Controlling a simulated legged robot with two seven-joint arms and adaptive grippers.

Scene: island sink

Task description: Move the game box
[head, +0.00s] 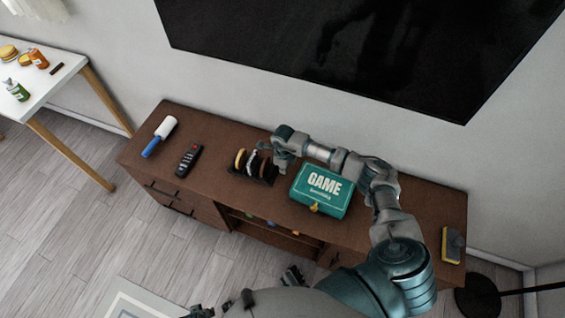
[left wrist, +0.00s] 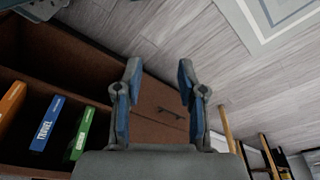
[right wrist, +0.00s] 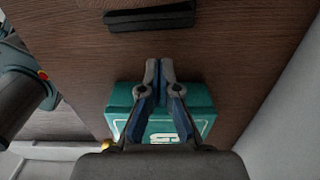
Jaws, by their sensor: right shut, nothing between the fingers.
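The game box (head: 312,203) is a teal box with white GAME lettering and a yellow clasp, lying flat on the brown cabinet top. My right arm reaches behind it, and my right gripper (head: 280,160) is near its left back side. In the right wrist view the right gripper (right wrist: 160,72) is shut and empty, with its fingers seen over the game box (right wrist: 203,97); contact cannot be told. In the left wrist view my left gripper (left wrist: 160,75) is open and empty, facing the cabinet front and the floor.
A dark rack with rings (head: 252,167) stands just left of the box. A remote (head: 188,160) and lint roller (head: 160,136) lie farther left, a yellow-grey sponge (head: 452,245) at the right end. A TV hangs behind. Coloured books (left wrist: 48,124) stand on the shelf below.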

